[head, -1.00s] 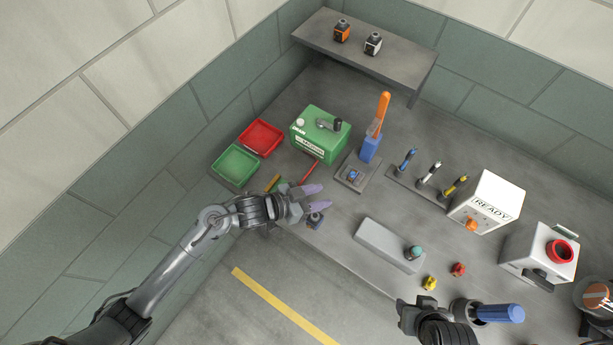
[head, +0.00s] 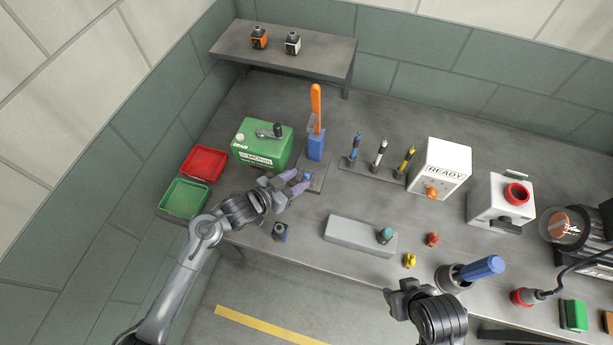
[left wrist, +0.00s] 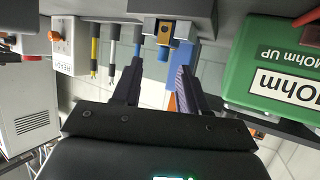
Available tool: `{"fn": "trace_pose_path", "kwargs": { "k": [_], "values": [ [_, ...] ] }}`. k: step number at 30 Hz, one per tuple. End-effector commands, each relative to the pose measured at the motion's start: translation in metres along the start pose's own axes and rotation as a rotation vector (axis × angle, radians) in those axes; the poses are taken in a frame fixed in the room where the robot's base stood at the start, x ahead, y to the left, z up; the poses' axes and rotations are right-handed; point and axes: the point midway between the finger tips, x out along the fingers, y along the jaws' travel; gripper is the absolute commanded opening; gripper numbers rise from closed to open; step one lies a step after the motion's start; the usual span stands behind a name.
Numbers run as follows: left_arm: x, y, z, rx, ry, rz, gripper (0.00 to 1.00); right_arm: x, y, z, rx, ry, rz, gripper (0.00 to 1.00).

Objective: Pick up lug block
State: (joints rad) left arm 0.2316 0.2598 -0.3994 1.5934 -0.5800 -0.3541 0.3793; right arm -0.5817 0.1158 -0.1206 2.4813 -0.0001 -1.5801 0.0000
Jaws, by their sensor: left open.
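A small blue block with a brass-coloured part (left wrist: 165,32) sits on the grey plate (head: 316,184) at the foot of the orange-handled press (head: 316,140). I cannot tell for sure which one is the lug block. My left gripper (head: 298,182) is open and empty beside the plate, its purple fingertips close to the blue block. In the left wrist view the open fingers (left wrist: 158,75) point toward that block, apart from it. My right gripper (head: 391,292) is at the front edge; its jaws are unclear.
A green box (head: 262,145) stands behind my left gripper, with red (head: 204,163) and green (head: 185,199) trays to its left. A grey bar (head: 350,236) lies to the right. Several pen-like tools stand in a rack (head: 375,171) beside the white READY box (head: 440,168).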

Motion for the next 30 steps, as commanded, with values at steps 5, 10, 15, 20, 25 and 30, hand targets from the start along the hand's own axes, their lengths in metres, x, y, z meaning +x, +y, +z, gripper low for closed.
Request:
{"fn": "trace_pose_path", "kwargs": {
  "k": [5, 10, 15, 20, 25, 30],
  "values": [
    [0.023, -0.003, 0.000, -0.001, 0.000, 0.001, 0.43, 0.002, -0.001, 0.000, 0.002, 0.001, -0.002, 0.43],
    [0.033, -0.003, -0.001, 0.000, 0.001, 0.000, 0.43, 0.002, 0.000, 0.000, 0.002, 0.001, -0.001, 0.43],
    [0.034, -0.003, -0.001, 0.001, 0.001, 0.000, 0.43, 0.002, 0.001, 0.000, -0.001, 0.001, 0.001, 0.43],
    [0.034, -0.003, -0.001, 0.001, 0.001, 0.000, 0.27, 0.002, 0.002, 0.001, -0.006, 0.000, 0.006, 0.43],
    [0.034, -0.003, -0.001, 0.001, 0.000, 0.000, 0.01, 0.003, 0.003, 0.001, -0.009, -0.001, 0.008, 0.43],
    [0.033, -0.003, -0.001, 0.001, 0.000, 0.000, 0.00, 0.003, 0.002, 0.001, -0.008, -0.001, 0.008, 0.43]
  ]
}}
